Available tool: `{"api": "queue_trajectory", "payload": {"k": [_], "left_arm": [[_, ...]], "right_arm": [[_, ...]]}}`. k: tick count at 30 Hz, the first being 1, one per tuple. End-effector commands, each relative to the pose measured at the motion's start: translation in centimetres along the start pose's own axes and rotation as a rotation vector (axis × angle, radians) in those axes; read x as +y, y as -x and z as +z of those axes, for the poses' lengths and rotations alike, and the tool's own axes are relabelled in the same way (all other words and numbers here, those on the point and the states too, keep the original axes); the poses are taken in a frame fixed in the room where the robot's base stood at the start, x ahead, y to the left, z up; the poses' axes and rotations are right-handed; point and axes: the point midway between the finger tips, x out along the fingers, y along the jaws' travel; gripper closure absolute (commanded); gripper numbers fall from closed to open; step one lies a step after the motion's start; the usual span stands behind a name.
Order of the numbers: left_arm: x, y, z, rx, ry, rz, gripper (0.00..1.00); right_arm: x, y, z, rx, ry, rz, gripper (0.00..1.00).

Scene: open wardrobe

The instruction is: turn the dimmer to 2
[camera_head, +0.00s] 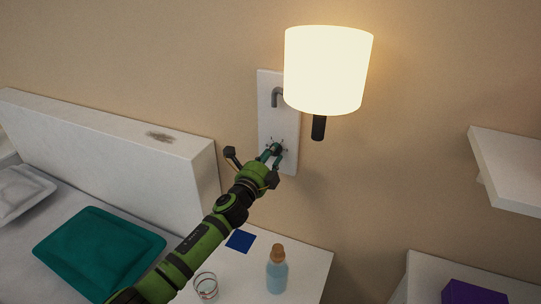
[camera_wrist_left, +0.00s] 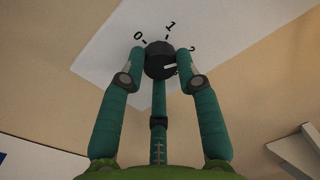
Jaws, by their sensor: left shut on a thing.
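The dimmer is a dark round knob (camera_head: 277,148) low on a white wall plate (camera_head: 265,115). The lamp (camera_head: 328,70) above the plate glows. My right gripper is out of view.
Below, a bedside table (camera_head: 305,258) holds a bottle (camera_head: 277,272), a glass (camera_head: 206,286) and a blue square (camera_head: 240,241). A bed headboard (camera_head: 110,130) and teal pillow (camera_head: 100,250) are left. A white shelf (camera_head: 510,165) and a purple box (camera_head: 472,292) are right.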

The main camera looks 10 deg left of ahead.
Motion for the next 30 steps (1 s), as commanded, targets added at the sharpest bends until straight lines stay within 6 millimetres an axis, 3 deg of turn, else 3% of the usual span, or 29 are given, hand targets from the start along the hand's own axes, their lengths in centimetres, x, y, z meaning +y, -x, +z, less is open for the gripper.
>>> {"api": "queue_trajectory", "payload": {"k": [23,24,25,30], "left_arm": [[-0.21,-0.01,-0.59,0.018,-0.095,-0.006,0.99],[-0.2,-0.01,-0.6,0.018,-0.095,-0.006,0.51],[-0.18,-0.01,-0.6,0.017,-0.095,-0.005,0.43],[-0.05,0.01,-0.37,0.013,-0.095,-0.002,0.43]], "right_arm": [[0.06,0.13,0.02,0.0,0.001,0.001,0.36],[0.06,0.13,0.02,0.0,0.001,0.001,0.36],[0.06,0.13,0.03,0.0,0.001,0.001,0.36],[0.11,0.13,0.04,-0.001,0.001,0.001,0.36]]}}
